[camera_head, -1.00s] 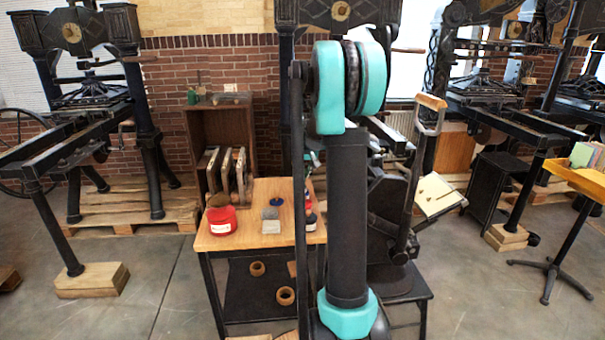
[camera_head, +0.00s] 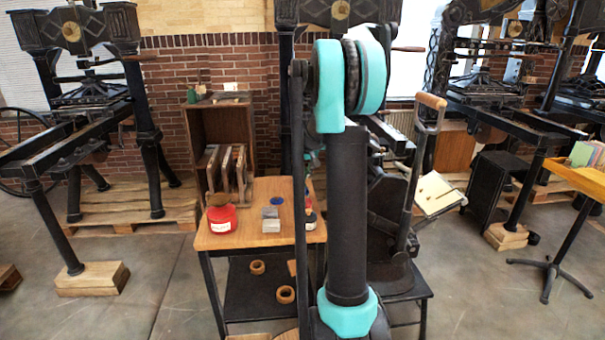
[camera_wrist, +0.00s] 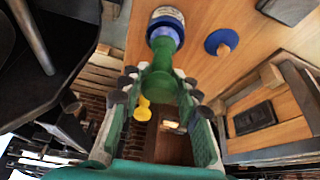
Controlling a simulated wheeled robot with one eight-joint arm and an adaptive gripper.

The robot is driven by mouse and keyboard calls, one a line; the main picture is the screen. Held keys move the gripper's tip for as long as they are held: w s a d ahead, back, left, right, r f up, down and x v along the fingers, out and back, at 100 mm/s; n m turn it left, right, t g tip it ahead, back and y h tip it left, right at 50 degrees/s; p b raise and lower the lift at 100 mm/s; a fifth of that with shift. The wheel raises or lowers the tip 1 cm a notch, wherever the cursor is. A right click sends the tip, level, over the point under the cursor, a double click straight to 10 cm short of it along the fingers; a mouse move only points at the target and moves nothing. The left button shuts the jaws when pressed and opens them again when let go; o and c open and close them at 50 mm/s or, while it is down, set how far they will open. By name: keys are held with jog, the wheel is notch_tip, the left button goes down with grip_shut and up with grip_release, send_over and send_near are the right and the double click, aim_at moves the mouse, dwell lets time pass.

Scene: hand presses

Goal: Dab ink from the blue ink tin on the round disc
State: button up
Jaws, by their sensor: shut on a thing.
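The blue ink tin (camera_wrist: 166,22) has a white label and a blue band. It stands on the wooden table in the wrist view, just beyond my fingertips. My gripper (camera_wrist: 160,95) is shut on a green tool (camera_wrist: 160,74), which looks like the dabber. Its far end reaches to the tin; I cannot tell whether it touches the ink. A blue round lid with a wooden knob (camera_wrist: 219,41) lies beside the tin. It shows as a blue patch in the head view (camera_head: 277,200). My arm hides my gripper there. I cannot clearly make out the round disc.
A red tin (camera_head: 222,220) and grey blocks (camera_head: 271,220) stand on the wooden table (camera_head: 247,191). A black press with a wood-handled lever (camera_head: 430,103) stands right of my arm. A wooden cabinet (camera_head: 219,126) stands behind the table.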

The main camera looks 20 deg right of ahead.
dwell(0.3)
jog(key=shift+r, duration=1.95)
